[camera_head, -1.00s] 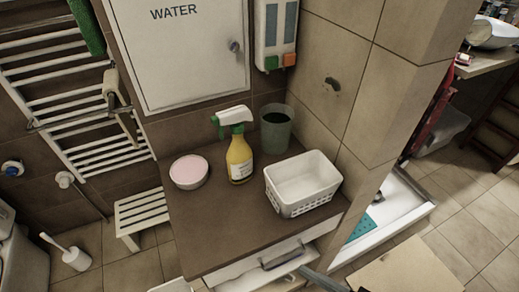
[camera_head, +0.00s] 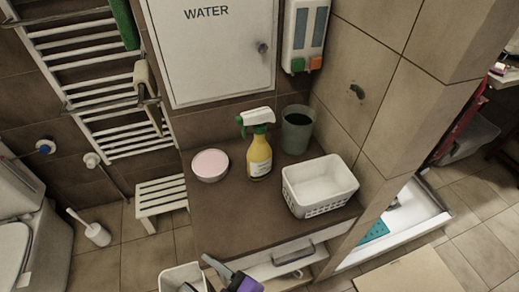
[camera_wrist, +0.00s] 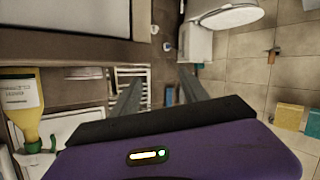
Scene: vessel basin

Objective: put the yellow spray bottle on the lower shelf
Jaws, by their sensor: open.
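The yellow spray bottle (camera_head: 258,158), with a white and green spray head, stands upright on the brown counter (camera_head: 235,228), between a pink-topped bowl and a grey-green cup. It also shows upside down at the left edge of the wrist view (camera_wrist: 20,105). My gripper (camera_head: 222,270), with a purple body, is low in front of the counter, apart from the bottle. In the wrist view its two grey fingers (camera_wrist: 160,95) are spread, with nothing between them.
A white basket (camera_head: 320,187) stands right of the bottle, the cup (camera_head: 296,130) behind it, and the bowl (camera_head: 210,165) to its left. A white stool (camera_head: 160,198) and a white bin (camera_head: 180,277) stand left of the counter. The counter's front left is clear.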

